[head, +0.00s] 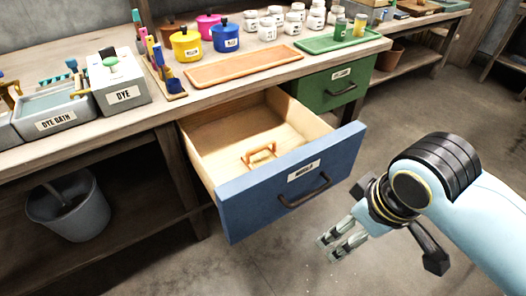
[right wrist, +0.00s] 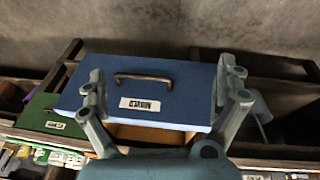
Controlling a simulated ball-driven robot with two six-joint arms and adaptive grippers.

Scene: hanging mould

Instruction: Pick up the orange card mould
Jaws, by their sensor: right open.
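The orange card mould (head: 261,153) is a small frame-like piece inside the open blue drawer (head: 290,185), on the drawer's wooden floor near its front panel. The lower part of the mould is partly hidden by the panel. My right gripper (head: 340,240) is outside the drawer, in front of and to the right of its handle, apart from the mould. In the right wrist view the fingers of this gripper (right wrist: 163,82) are spread and empty, with the blue drawer front (right wrist: 150,90) between and beyond them. The mould cannot be made out there. My left gripper is not in view.
The drawer handle (head: 304,192) sticks out from the front panel. A shut green drawer (head: 335,92) is behind to the right. The bench top (head: 222,92) carries pots, trays and a dye box (head: 118,82). A grey bucket (head: 68,207) stands below. Floor at front is clear.

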